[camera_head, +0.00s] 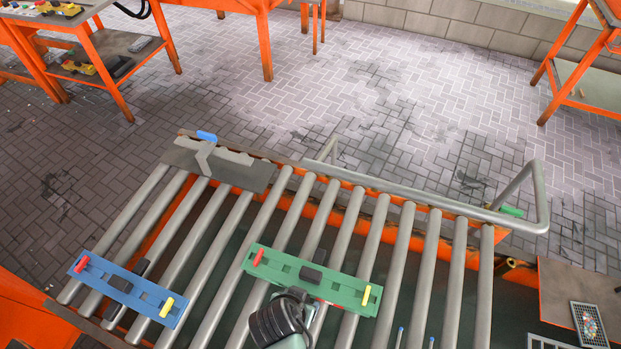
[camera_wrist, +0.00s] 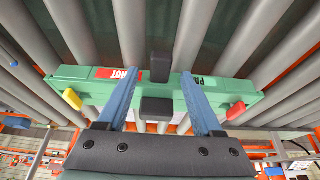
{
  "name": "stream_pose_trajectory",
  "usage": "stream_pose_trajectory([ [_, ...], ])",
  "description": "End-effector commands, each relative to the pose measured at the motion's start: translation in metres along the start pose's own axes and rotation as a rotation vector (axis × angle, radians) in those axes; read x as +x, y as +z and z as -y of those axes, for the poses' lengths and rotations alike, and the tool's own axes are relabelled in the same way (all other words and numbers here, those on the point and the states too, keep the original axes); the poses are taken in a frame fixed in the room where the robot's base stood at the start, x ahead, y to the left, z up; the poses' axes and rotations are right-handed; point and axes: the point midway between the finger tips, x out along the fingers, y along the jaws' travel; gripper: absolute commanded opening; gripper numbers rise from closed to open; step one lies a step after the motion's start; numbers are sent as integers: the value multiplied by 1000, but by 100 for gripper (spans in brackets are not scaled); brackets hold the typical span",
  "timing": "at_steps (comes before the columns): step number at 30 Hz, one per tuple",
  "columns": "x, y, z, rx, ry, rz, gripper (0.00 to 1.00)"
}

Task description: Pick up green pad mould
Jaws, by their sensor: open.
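The green pad mould (camera_head: 313,280) is a long flat bar lying across the conveyor rollers. It has a red knob at its left end, a yellow knob at its right end and a black block in the middle. In the wrist view the mould (camera_wrist: 85,89) spans the picture, with the knob colours swapped side to side. My gripper (camera_wrist: 160,76) is open, its two blue fingers over the mould on either side of the black blocks. I cannot tell whether the fingers touch it. In the head view my wrist hides part of the mould's near edge.
A blue mould (camera_head: 126,289) lies on the rollers to the left. A grey plate (camera_head: 225,166) with a blue-tipped part sits at the far left end of the rollers. A grey rail (camera_head: 440,200) runs along the far side. Orange tables (camera_head: 105,60) stand behind, beyond open floor.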

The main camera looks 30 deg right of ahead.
Motion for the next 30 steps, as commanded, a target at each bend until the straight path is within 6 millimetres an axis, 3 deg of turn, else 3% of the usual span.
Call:
stream_pose_trajectory([
  [4,13,1,0,0,0,1,68],
  [12,15,1,0,-1,-1,0,68],
  [23,14,1,0,-1,-1,0,3],
  [30,14,1,0,-1,-1,0,0],
])
